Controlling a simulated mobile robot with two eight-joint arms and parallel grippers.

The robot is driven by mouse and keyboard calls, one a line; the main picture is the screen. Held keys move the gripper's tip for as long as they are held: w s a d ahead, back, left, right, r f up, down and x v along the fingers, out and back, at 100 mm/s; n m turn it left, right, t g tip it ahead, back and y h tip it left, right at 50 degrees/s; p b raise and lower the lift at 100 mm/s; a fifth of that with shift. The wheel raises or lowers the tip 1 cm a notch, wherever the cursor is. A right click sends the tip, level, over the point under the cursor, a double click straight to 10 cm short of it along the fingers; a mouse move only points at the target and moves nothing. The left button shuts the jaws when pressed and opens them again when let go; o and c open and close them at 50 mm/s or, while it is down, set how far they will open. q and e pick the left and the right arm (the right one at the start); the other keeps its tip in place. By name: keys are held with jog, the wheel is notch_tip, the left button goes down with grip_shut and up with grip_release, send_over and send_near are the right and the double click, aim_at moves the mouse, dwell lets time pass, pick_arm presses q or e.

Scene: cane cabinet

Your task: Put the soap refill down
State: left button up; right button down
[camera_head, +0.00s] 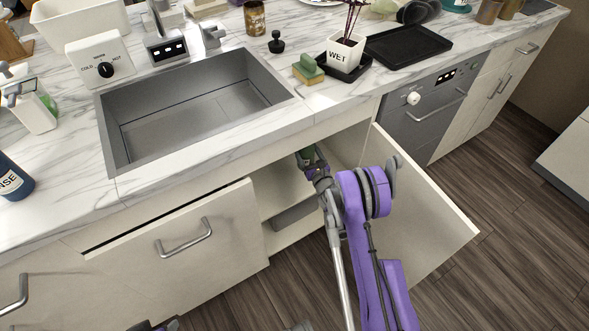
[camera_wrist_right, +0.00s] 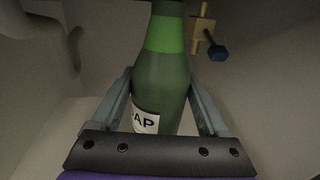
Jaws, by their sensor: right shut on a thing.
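The soap refill (camera_wrist_right: 165,75) is a green bottle with a white label, seen in the right wrist view between my right gripper's fingers (camera_wrist_right: 163,100). It looks roughly upright inside the cabinet under the sink; its base is hidden, so I cannot tell if it touches the cabinet floor. My left gripper is not clearly in view.
The open right cabinet door (camera_head: 420,225) stands beside my right arm. A pipe (camera_wrist_right: 60,45) and a valve with a blue knob (camera_wrist_right: 217,52) are near the bottle. The sink (camera_head: 200,105) is above.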

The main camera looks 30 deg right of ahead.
aim_at(306, 160)
jog(key=f, duration=0.4)
jog(key=shift+s+a+f+b, duration=0.1)
jog(key=shift+s+f+b, duration=0.15)
jog(key=shift+b, duration=0.05)
jog(key=shift+f+b, duration=0.3)
jog(key=shift+f, duration=1.95)
jog(key=shift+f, duration=0.1)
jog(key=shift+c, duration=1.7)
grip_release()
jog(key=shift+f, duration=0.15)
jog(key=o, duration=0.3)
jog(key=shift+o, duration=0.2)
jog(key=shift+r, duration=0.2)
